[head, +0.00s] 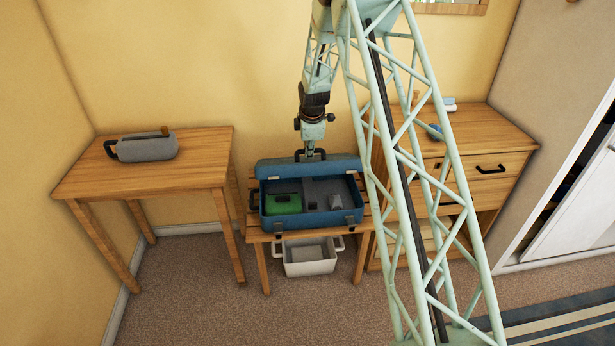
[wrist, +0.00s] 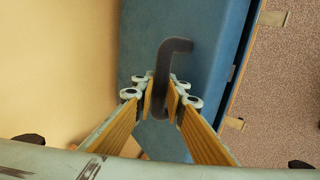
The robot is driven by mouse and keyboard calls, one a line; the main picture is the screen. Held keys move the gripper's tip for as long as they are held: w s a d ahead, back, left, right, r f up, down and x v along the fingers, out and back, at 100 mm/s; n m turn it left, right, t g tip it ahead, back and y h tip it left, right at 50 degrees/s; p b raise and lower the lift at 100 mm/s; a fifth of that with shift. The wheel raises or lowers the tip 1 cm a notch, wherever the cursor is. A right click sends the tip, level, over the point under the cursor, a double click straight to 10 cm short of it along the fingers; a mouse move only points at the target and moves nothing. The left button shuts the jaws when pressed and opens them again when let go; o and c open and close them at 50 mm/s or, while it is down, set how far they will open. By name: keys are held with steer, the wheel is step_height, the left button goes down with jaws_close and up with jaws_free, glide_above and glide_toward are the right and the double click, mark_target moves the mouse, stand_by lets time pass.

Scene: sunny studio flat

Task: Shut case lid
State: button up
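The blue case (head: 305,221) stands open on a small wooden table, its lid (head: 340,167) raised at the back. The lid also fills much of the wrist view (wrist: 215,60). A dark handle (wrist: 163,62) sticks out from the lid. My gripper (head: 311,152) is at this handle from above; in the wrist view its two pads (wrist: 162,100) are closed in on both sides of the handle. Inside the case are a green box (head: 283,204) and grey pieces (head: 320,190). The handle's lower end is partly hidden between the pads.
A wooden table (head: 90,180) with a grey case-like object (head: 148,148) stands at left. A wooden drawer cabinet (head: 490,135) stands at right, partly behind my arm. A white bin (head: 308,258) sits under the small table. The carpet in front is clear.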

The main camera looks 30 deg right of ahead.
steer(key=shift+f, duration=0.1)
steer(key=shift+t, duration=0.3)
steer(key=shift+s+a+f+b, duration=0.25)
steer(key=shift+s+f+b, duration=0.45)
steer(key=shift+b, duration=0.5)
steer(key=shift+s+a+f+b, duration=0.25)
steer(key=shift+s+f+b, duration=0.45)
steer(key=shift+b, duration=0.5)
steer(key=o, duration=0.7)
steer(key=shift+o, duration=0.2)
steer(key=shift+r, duration=0.15)
steer(key=shift+p+v, duration=2.55)
steer(key=shift+v, duration=1.9)
steer(key=shift+a+r, duration=0.1)
